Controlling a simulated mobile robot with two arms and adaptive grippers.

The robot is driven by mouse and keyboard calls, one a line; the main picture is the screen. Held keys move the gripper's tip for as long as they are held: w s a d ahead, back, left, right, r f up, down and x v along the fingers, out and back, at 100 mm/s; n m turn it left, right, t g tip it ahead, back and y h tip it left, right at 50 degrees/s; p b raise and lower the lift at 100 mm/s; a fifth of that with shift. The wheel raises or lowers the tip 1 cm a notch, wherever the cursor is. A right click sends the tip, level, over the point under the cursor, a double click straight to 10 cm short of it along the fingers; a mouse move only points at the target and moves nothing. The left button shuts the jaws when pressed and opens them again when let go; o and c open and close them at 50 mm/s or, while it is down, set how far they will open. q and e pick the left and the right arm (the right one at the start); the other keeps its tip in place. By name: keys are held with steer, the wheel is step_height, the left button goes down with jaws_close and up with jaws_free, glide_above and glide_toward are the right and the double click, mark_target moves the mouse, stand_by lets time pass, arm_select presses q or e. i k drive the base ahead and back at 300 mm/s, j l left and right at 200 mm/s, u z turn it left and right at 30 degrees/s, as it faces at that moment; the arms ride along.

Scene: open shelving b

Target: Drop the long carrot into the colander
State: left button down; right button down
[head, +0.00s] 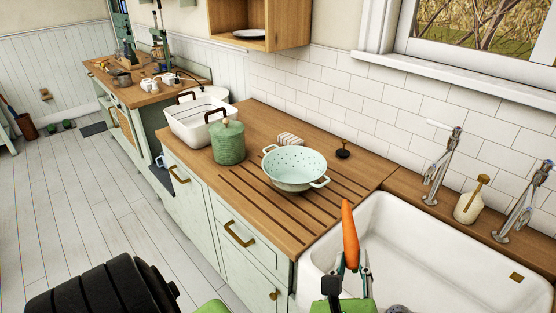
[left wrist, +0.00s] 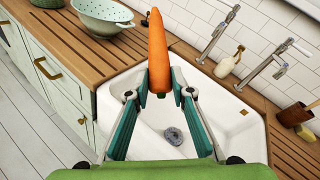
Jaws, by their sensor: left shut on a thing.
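The long orange carrot (head: 350,238) is held upright by my left gripper (head: 352,269) above the near left part of the white sink. In the left wrist view the carrot (left wrist: 158,55) stands between the teal fingers of the gripper (left wrist: 160,94), which are shut around its lower end. The pale mint colander (head: 293,167), with holes and two side handles, stands upright on the wooden counter, beyond and to the left of the carrot. In the left wrist view the colander (left wrist: 100,12) is cut off at the top edge. My right gripper is not in view.
A green lidded pot (head: 228,143) and a white basin (head: 190,125) stand left of the colander. A small white rack (head: 290,140) and a dark stopper (head: 342,151) are behind it. Tall taps (head: 440,170) and a soap bottle (head: 468,206) line the sink's (head: 420,222) back.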

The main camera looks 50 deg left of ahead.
mark_target(294, 175)
steer(key=k+j+u, duration=0.15)
steer(key=u, duration=1.35)
